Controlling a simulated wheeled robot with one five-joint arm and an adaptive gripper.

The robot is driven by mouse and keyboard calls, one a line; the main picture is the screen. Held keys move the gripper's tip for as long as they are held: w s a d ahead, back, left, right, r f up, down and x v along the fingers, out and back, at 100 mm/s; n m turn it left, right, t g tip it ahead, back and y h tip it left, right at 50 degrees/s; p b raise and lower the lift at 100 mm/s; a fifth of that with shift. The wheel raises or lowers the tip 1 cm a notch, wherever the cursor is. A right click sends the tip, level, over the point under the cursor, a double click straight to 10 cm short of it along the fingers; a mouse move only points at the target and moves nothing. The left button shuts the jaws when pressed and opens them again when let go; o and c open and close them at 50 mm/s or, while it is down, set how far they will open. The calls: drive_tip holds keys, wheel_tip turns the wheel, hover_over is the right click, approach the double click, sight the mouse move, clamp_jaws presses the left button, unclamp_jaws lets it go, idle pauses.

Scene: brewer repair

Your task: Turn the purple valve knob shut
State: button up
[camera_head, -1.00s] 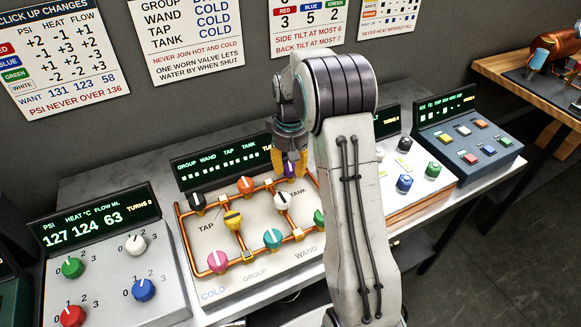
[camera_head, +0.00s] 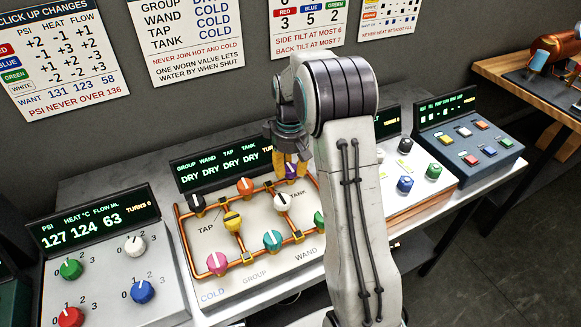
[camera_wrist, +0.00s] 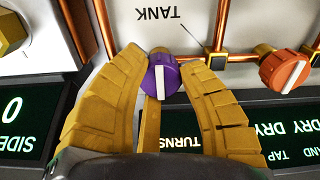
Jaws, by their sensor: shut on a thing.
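The purple valve knob (camera_head: 292,171) sits at the top right of the copper pipe loop on the white valve panel (camera_head: 260,215). It also shows in the wrist view (camera_wrist: 161,79), between my fingertips, with its white pointer line running nearly along the fingers. My gripper (camera_head: 289,166) is shut on the purple knob, with one yellow finger on each side of it; it also shows in the wrist view (camera_wrist: 164,66). The panel's display (camera_head: 220,166) reads DRY under GROUP, WAND, TAP and TANK. My arm hides the panel's right part.
An orange knob (camera_head: 243,187) and a white knob (camera_head: 282,202) stand close to the purple one on the pipes. Black, yellow, pink and teal knobs are farther left and lower. Other control boxes stand on both sides. Instruction sheets hang on the wall behind.

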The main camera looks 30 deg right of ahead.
sight(289, 167)
drive_tip(key=o, duration=1.2)
drive_tip(key=shift+w, duration=0.1)
wheel_tip(289, 167, up, 12)
idle(0.5)
